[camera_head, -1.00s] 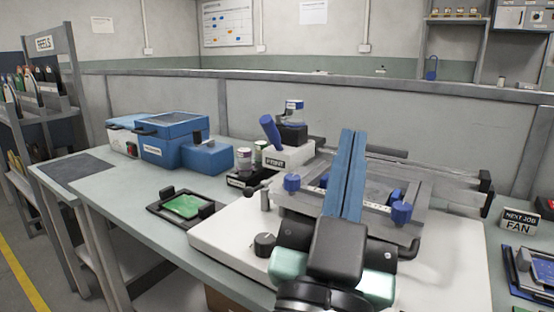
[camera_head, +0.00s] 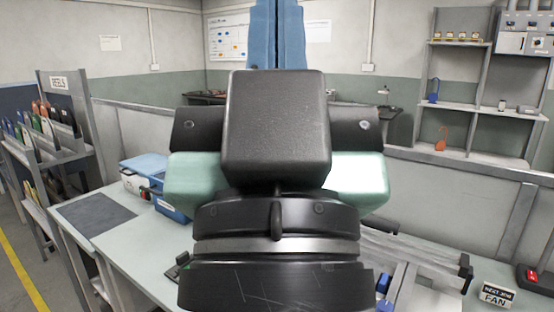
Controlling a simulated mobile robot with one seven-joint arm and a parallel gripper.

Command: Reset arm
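My gripper (camera_head: 277,20) is raised high in the middle of the view, close to the camera. Its two blue fingers point up and lie side by side with only a thin dark line between them, so it looks shut, with nothing seen in it. The fingertips run out of the top edge.
A blue and white machine (camera_head: 142,180) stands at the back left of the bench, partly hidden. A dark mat (camera_head: 96,215) lies at the left end. A reels rack (camera_head: 62,135) is at far left.

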